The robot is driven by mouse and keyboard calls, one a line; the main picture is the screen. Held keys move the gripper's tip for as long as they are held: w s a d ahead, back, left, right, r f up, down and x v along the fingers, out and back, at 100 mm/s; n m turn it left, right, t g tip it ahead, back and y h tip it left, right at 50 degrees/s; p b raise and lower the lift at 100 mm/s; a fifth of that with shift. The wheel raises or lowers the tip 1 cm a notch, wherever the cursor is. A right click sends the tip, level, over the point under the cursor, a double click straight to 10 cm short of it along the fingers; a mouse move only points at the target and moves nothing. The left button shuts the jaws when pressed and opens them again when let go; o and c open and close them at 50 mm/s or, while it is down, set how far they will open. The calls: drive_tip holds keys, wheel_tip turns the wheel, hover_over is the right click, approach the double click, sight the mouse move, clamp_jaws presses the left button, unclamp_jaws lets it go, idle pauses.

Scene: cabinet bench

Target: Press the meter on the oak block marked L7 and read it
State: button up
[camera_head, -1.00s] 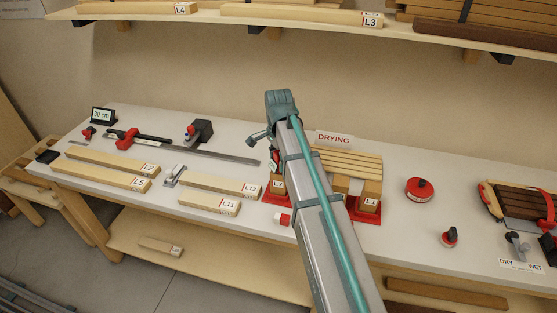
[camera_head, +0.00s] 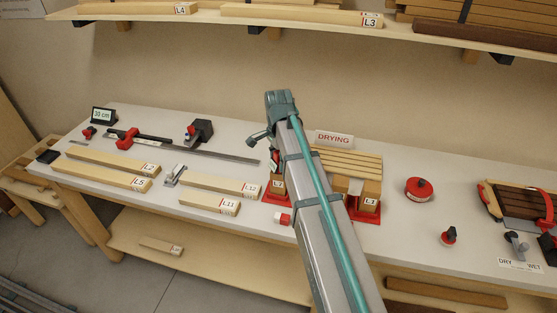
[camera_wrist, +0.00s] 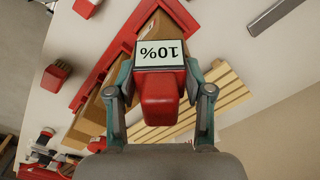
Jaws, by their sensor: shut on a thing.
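A red meter (camera_wrist: 160,95) is held between the fingers of my gripper (camera_wrist: 160,88) in the wrist view. Its white screen faces the wrist camera and reads 10%, upside down in the picture. A brown block end shows just beyond the meter; whether the meter's tip touches it is hidden. In the head view, the block with a label that looks like L7 (camera_head: 278,184) stands on a red support, left of my arm. A small red part of the meter (camera_head: 274,160) shows just above it. My arm hides most of my gripper there.
Blocks L12 (camera_head: 220,185) and L11 (camera_head: 208,204) lie to the left. A round red tin (camera_head: 419,189) stands to the right, with bare bench around it.

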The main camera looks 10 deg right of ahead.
idle(0.3)
drive_tip(key=shift+r+p, duration=2.45)
drive_tip(key=shift+r, duration=1)
